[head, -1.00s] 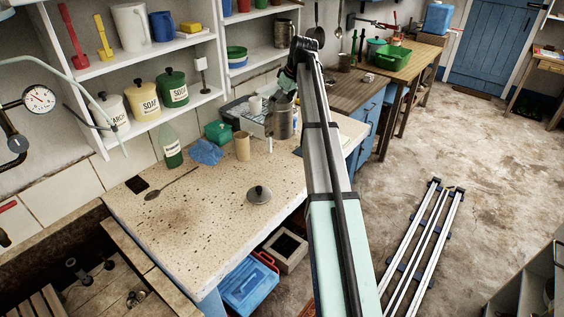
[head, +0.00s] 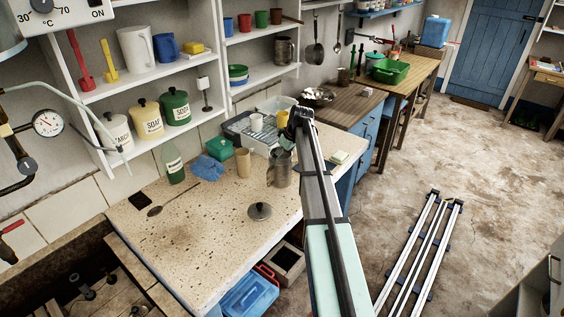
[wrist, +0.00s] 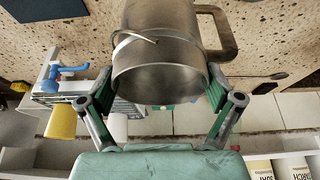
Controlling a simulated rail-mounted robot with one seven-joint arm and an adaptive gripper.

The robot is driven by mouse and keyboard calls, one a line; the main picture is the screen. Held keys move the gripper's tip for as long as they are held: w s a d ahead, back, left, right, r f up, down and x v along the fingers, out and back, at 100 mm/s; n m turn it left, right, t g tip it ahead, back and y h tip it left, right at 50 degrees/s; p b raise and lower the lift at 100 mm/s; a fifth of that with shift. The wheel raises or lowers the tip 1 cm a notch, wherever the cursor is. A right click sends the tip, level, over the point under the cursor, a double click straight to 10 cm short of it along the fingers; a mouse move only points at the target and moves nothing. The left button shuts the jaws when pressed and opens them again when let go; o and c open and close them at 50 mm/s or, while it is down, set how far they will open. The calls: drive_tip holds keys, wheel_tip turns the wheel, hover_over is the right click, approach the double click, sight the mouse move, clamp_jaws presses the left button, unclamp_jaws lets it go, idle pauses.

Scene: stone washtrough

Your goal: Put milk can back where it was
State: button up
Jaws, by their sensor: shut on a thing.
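The milk can, a grey metal can with a side handle and a wire bail (head: 279,174), appears upright over the speckled stone counter, in front of the dish rack. I cannot tell whether its base touches the counter. In the wrist view the can (wrist: 157,65) fills the space between my fingers. My gripper (wrist: 160,100) is shut on its body, with a green-edged finger on each side. In the head view my gripper (head: 286,150) is partly hidden behind my arm.
A round metal lid (head: 259,211) lies in front of the can. A tan cylinder (head: 243,163), blue cloth (head: 219,148) and green tub (head: 220,149) stand to its left. The dish rack (head: 262,135) is behind. A similar metal jug (head: 285,50) is on the shelf. The counter's front left is mostly clear.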

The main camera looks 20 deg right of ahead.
drive_tip(key=shift+f+p, duration=0.55)
drive_tip(key=shift+f, duration=1.25)
drive_tip(key=o, duration=1.5)
drive_tip(key=shift+f, duration=0.1)
drive_tip(key=b+v, duration=0.3)
drive_tip(key=v, duration=0.9)
